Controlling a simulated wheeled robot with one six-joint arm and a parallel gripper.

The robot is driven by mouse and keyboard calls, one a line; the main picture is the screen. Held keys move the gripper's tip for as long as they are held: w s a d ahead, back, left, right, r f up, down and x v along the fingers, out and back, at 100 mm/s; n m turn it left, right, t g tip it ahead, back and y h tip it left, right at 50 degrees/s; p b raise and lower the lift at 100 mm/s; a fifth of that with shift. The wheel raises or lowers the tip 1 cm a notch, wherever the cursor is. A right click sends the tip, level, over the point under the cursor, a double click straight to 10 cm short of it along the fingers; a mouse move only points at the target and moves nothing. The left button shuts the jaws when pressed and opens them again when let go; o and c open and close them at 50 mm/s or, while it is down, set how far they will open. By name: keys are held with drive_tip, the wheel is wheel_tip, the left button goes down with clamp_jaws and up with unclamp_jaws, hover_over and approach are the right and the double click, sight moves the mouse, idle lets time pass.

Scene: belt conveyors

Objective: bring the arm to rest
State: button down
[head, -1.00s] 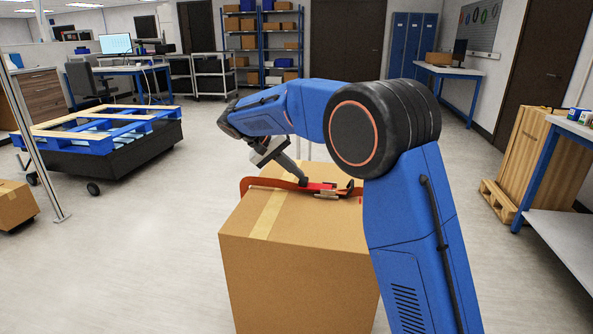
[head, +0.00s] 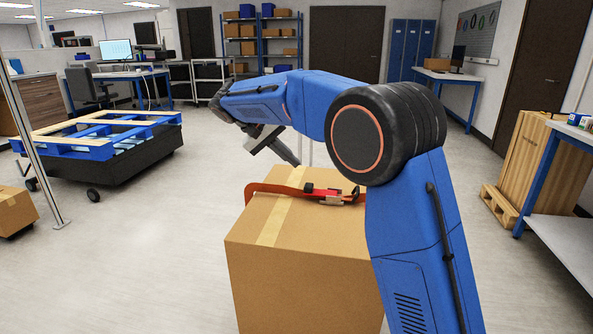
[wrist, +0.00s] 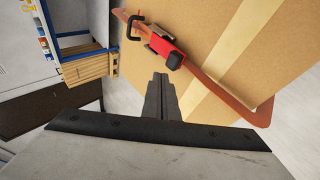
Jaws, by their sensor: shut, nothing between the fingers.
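My gripper (head: 294,162) hangs above the far side of a large cardboard box in the head view, apart from it. Its closed fingers also show in the wrist view (wrist: 160,82), with nothing between them. My blue arm bends over the box from the right and hides part of its right side. The cardboard box (head: 290,262) has a pale tape strip along its top. An orange-red strap with a buckle (head: 330,197) lies across the box top; it also shows in the wrist view (wrist: 165,48).
A blue pallet on a dark wheeled cart (head: 110,145) stands at the left, behind a metal post (head: 38,150). A smaller box (head: 14,210) is at the left edge. A workbench (head: 560,240) and wooden crate (head: 530,165) stand at the right. Open floor surrounds the box.

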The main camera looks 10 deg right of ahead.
drive_tip(key=w+v, duration=0.1)
drive_tip(key=v, duration=0.4)
drive_tip(key=s+d+n+y, duration=0.1)
drive_tip(key=s+d+y, duration=0.3)
drive_tip(key=s+d, duration=1.55)
drive_tip(key=s+d+f+t+y, duration=0.1)
drive_tip(key=s+d+f+y, duration=0.1)
drive_tip(key=s+f, duration=0.6)
drive_tip(key=s+d+f+t+y, duration=0.2)
drive_tip(key=s+f, duration=0.6)
drive_tip(key=s, duration=1)
drive_tip(key=shift+s+f, duration=0.3)
drive_tip(key=shift+f, duration=0.05)
drive_tip(key=shift+d, duration=0.1)
